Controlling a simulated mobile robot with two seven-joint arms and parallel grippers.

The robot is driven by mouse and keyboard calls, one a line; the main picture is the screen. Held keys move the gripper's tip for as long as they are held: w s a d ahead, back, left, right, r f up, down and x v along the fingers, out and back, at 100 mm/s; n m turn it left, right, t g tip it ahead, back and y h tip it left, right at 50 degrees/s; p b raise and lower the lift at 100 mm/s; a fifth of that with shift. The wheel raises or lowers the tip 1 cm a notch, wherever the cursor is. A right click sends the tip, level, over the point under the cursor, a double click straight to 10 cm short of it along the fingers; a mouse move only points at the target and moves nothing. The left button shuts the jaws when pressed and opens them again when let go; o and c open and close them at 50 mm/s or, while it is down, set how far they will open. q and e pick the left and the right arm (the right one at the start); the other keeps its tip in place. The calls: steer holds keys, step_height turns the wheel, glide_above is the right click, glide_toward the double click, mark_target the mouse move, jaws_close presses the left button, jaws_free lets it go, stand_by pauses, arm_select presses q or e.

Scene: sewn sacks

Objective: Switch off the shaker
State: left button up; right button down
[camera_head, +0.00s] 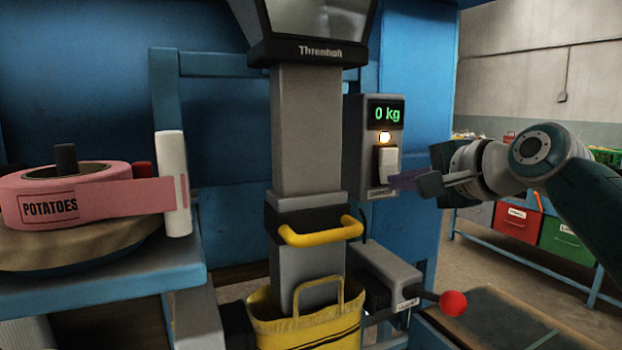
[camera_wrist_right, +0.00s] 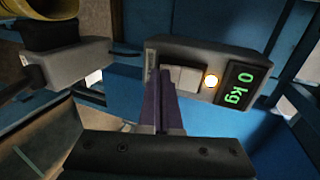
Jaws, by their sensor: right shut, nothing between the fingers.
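A grey control box (camera_head: 358,150) on the machine carries a green "0 kg" display (camera_head: 387,114), a lit amber lamp (camera_head: 385,138) and a pale rocker switch (camera_head: 387,160). A small label below the switch is too small to read. My right gripper (camera_head: 396,181) comes in from the right, shut and empty, its purple fingertips just below and in front of the switch. In the right wrist view the fingertips (camera_wrist_right: 167,82) are at the edge of the switch (camera_wrist_right: 184,78) and overlap part of it; I cannot tell whether they touch. The lamp (camera_wrist_right: 211,81) glows there too. My left gripper is out of view.
A red-knobbed lever (camera_head: 453,303) sticks out below right. A yellow handle (camera_head: 320,232) and a yellow sack (camera_head: 305,325) are at the spout (camera_head: 306,130). A pink "POTATOES" label roll (camera_head: 70,195) stands on the left shelf. Coloured bins (camera_head: 516,222) stand behind my right arm.

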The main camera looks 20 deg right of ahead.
steer(key=shift+w+f, duration=0.1)
steer(key=shift+w, duration=0.2)
steer(key=shift+f, duration=0.1)
steer(key=shift+w+a+f+t+b, duration=0.1)
steer(key=shift+w+t+b, duration=0.35)
steer(key=shift+b, duration=0.7)
steer(key=shift+s, duration=0.15)
